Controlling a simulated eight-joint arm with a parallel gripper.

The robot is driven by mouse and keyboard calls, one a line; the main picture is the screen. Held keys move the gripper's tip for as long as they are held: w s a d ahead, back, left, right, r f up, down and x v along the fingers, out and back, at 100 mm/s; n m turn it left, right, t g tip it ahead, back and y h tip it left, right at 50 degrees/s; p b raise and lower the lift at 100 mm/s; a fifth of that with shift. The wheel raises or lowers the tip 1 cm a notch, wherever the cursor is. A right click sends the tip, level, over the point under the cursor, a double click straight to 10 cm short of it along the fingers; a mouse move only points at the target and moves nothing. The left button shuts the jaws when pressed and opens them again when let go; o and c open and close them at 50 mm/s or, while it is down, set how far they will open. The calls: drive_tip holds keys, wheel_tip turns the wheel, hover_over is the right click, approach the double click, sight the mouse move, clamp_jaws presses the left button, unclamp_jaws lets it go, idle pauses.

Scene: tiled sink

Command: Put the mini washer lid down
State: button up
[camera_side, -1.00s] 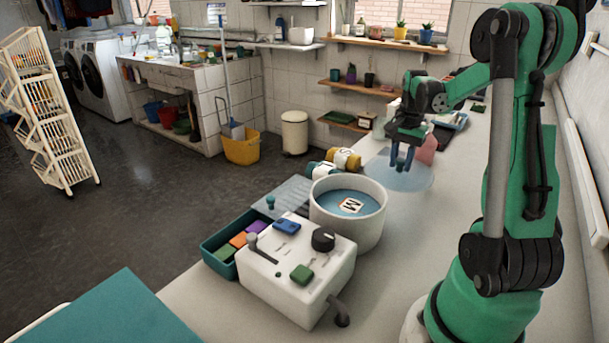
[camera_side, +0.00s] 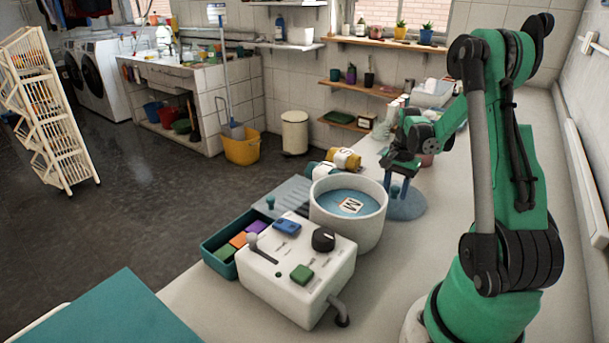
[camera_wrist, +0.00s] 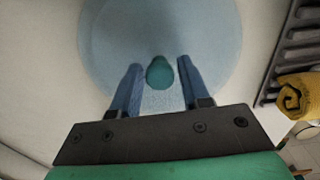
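The washer lid, a translucent blue disc (camera_side: 410,206) with a teal knob (camera_wrist: 160,72), appears to rest on the counter just behind and right of the washer tub. Its left part is hidden by the tub in the side view. My gripper (camera_side: 395,187) is low over the lid, fingers pointing down. In the wrist view, its blue fingers (camera_wrist: 160,65) stand on either side of the knob with a visible gap on both sides. The white mini washer tub (camera_side: 361,231) holds a blue inside with a marked tile (camera_side: 351,205) and is uncovered.
A white control box (camera_side: 291,283) with a knob and levers stands in front of the tub. A teal tray (camera_side: 216,262) of coloured blocks is at its left. A yellow towel roll (camera_side: 345,159) lies behind the tub. The counter to the right is clear.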

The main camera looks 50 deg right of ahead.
sight(395, 188)
drive_tip(key=shift+o, duration=0.9)
wheel_tip(395, 188, up, 12)
drive_tip(key=w+a+n+t, duration=0.1)
drive_tip(key=a+n+t, duration=0.1)
drive_tip(key=a+n, duration=0.4)
drive_tip(key=w+a+n+t, duration=0.2)
drive_tip(key=a+n, duration=0.4)
drive_tip(key=a, duration=0.7)
drive_tip(key=w+a+n+t, duration=0.2)
drive_tip(key=a+n, duration=0.4)
drive_tip(key=a, duration=0.4)
drive_tip(key=shift+w+r+t, duration=0.1)
drive_tip(key=shift+r+t, duration=0.2)
drive_tip(key=shift+t, duration=0.3)
